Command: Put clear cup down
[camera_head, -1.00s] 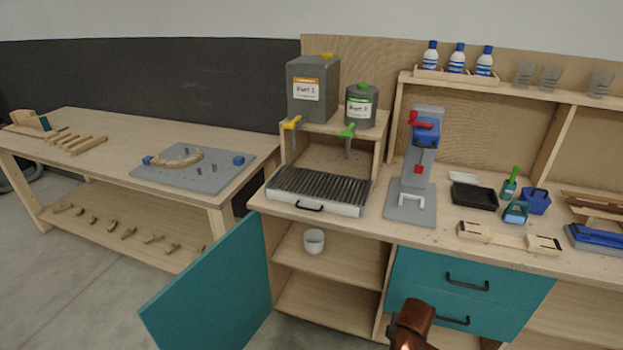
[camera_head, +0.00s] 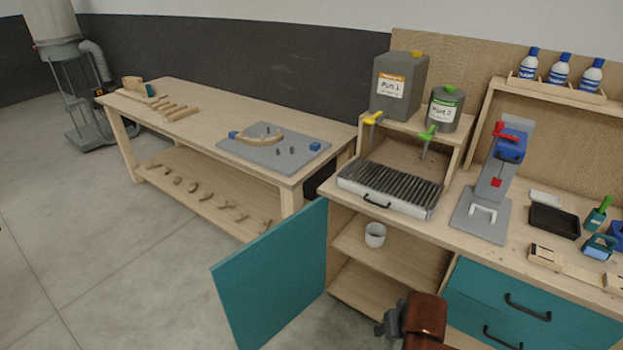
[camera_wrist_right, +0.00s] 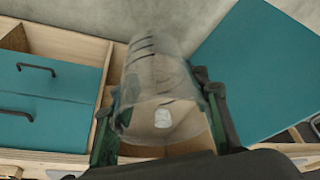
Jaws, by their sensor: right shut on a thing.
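The clear cup (camera_wrist_right: 155,72) is see-through with dark marks on its side, and fills the middle of the right wrist view. My right gripper (camera_wrist_right: 163,90) is shut on it, with a dark finger on each side. In the head view only the brown end of my right arm and a dark part of the right gripper (camera_head: 390,320) show at the bottom, in front of the open cabinet. The clear cup cannot be made out there. My left gripper is not in view.
A white cup (camera_head: 375,235) stands on the cabinet's upper shelf, beside the open teal door (camera_head: 270,275). A slatted grey tray (camera_head: 390,188) sits on the counter under two labelled containers. The workbench (camera_head: 200,95) at left holds a grey board (camera_head: 270,152) and wooden pieces.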

